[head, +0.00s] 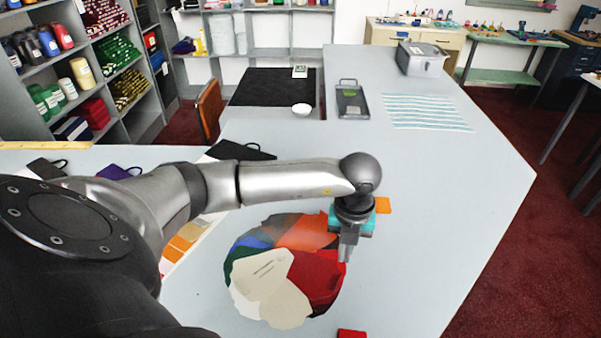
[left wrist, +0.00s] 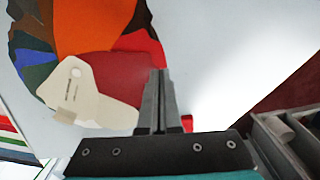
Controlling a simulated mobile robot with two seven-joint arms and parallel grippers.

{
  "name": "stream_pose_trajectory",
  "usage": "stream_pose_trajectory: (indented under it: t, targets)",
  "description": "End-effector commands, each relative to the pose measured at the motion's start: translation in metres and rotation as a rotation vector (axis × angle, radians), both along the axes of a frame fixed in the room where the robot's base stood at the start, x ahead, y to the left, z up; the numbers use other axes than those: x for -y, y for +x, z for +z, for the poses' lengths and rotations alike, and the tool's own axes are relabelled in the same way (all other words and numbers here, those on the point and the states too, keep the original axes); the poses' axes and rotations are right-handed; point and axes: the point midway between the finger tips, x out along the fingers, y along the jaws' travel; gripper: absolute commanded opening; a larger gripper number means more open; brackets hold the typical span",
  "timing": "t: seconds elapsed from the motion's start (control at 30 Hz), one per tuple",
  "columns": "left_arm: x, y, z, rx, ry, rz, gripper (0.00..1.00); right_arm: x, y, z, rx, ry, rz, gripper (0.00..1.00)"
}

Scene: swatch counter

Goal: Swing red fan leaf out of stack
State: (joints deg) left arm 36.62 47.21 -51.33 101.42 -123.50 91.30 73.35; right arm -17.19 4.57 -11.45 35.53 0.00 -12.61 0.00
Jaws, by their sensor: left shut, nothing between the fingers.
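A fan of coloured swatch leaves lies spread on the grey counter (head: 430,190). Its red fan leaf (head: 318,277) is on the right side, and in the left wrist view the red leaf (left wrist: 112,72) is partly covered by the cream leaf (left wrist: 92,98). The cream leaf (head: 265,285) lies on top at the front left; orange, blue and green leaves show behind and at the left. My left gripper (head: 347,252) points down at the fan's right edge, beside the red leaf; its fingers (left wrist: 157,90) are shut and empty. Whether they touch the leaf I cannot tell.
A small orange swatch (head: 383,205) lies right of my gripper and a red swatch (head: 351,333) at the front. A dark clipboard-like tray (head: 352,102), striped sheet (head: 427,112), white bowl (head: 301,109) and grey box (head: 421,60) stand farther back. The counter's right is clear.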

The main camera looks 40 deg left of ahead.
Motion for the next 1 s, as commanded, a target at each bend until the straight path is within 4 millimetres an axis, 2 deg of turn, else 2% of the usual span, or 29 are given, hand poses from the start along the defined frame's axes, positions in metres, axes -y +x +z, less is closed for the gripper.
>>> stream_pose_trajectory:
  t: [0.37, 1.0]
  targets:
    - [0.000, 0.000, -0.002, 0.000, 0.000, 0.000, 0.00, 0.000, 0.000, -0.001, 0.000, 0.000, 0.000, 0.50]
    - [0.000, 0.000, -0.026, 0.000, 0.000, 0.000, 0.00, 0.000, 0.000, -0.020, 0.000, 0.000, 0.000, 0.50]
